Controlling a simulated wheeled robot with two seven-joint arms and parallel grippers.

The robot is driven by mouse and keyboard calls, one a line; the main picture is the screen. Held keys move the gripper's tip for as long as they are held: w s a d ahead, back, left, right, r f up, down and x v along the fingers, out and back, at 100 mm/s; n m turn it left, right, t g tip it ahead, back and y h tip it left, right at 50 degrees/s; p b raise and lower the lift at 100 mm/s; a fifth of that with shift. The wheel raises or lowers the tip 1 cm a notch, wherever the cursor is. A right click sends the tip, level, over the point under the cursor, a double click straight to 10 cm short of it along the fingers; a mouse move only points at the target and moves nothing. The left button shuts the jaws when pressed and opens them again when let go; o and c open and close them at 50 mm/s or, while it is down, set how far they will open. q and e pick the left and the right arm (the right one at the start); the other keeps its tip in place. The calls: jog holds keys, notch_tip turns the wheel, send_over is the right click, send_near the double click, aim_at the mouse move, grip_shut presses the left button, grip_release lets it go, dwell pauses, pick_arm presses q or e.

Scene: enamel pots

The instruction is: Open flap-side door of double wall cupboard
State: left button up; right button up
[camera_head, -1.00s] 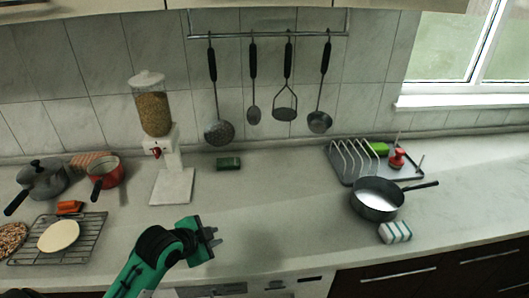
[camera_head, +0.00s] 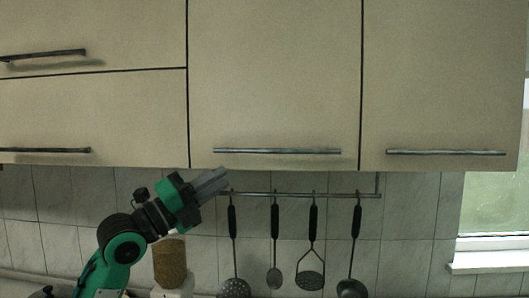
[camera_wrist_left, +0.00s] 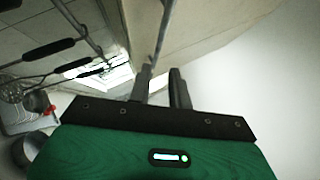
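The double wall cupboard has two cream doors side by side. Its left door (camera_head: 275,80), beside the flaps, is shut and has a horizontal bar handle (camera_head: 277,151) near its lower edge. Its right door (camera_head: 440,75) is also shut, with a similar handle (camera_head: 445,152). My left gripper (camera_head: 222,176) is just below the left end of the left door's handle, apart from it. In the left wrist view its two fingers (camera_wrist_left: 162,86) stand apart with nothing between them, and a thin bar shows beyond them. My right gripper is in neither view.
Two stacked flaps, upper (camera_head: 90,30) and lower (camera_head: 90,115), are shut at the left. A rail (camera_head: 300,194) with several hanging utensils runs under the cupboard, close to my left gripper. A food dispenser (camera_head: 169,262) stands below. A window (camera_head: 495,215) is at right.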

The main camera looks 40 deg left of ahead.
aim_at(264, 152)
pick_arm(q)
jog(key=p+x, duration=0.6)
jog(key=x, duration=0.5)
jog(key=shift+r+p, duration=0.15)
jog(key=shift+p, duration=0.15)
jog(key=shift+w+d, duration=0.25)
jog(key=shift+w, duration=0.25)
jog(key=shift+c, duration=0.4)
grip_shut()
